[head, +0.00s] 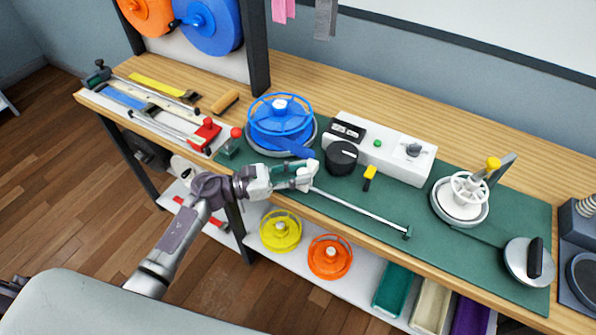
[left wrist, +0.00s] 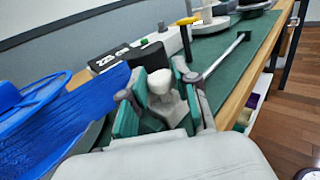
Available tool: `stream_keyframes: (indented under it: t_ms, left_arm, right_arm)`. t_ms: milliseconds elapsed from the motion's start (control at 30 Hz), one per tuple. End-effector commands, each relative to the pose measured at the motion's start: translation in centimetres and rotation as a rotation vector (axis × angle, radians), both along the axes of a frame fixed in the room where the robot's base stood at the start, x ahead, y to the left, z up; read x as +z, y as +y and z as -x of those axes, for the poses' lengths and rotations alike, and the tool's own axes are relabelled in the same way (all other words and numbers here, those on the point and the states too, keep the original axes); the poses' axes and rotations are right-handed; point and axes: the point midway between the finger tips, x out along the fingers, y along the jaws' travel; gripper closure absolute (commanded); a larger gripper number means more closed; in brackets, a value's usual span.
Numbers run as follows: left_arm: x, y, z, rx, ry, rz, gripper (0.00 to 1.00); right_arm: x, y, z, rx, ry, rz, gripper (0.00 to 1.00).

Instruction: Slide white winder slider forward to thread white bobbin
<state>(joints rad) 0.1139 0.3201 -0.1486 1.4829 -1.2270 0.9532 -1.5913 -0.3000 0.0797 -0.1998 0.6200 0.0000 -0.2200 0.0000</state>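The white winder slider (left wrist: 163,92) shows in the left wrist view as a pale knob at the near end of a thin metal rod (head: 360,209). My left gripper (head: 306,172) is at that end of the rod. Its green-lined fingers (left wrist: 160,98) stand apart on either side of the knob, with a small gap seeming to show on the left; contact is hard to judge. The white bobbin (head: 468,188) sits on a round grey base to the right, under a yellow-topped post (head: 492,163). My right gripper is not in view.
A blue spool (head: 281,118) stands just behind my left gripper. A white control box (head: 395,149) with a black knob and a yellow-handled lever (head: 370,174) stand behind the rod. A black-handled disc (head: 528,262) is at the right.

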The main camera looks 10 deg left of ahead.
Motion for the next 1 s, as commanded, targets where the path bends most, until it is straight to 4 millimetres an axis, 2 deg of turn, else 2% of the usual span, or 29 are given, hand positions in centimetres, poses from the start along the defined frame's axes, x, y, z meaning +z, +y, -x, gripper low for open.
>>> stream_keyframes:
  t_ms: [33, 100, 400, 567, 767, 1000]
  left_arm:
    - [0.0, 0.0, 0.0, 0.0, 0.0, 0.0, 0.9]
    - [0.0, 0.0, 0.0, 0.0, 0.0, 0.0, 1.0]
    - [0.0, -0.1, 0.0, 0.0, 0.0, 0.0, 1.0]
    - [0.0, -1.4, 0.5, -0.002, -0.002, 0.001, 1.0]
    - [0.0, -5.8, 1.8, -0.005, 0.0, 0.004, 1.0]
    - [0.2, -12.9, 3.8, -0.005, -0.001, 0.006, 1.0]
  right_arm:
    - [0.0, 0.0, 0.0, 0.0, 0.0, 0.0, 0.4]
    - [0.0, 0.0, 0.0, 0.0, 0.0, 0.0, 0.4]
    - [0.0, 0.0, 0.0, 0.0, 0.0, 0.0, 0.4]
    - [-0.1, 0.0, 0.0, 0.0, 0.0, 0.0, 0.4]
    - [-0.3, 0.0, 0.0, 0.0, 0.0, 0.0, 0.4]
    - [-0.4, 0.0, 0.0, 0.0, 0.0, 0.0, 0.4]
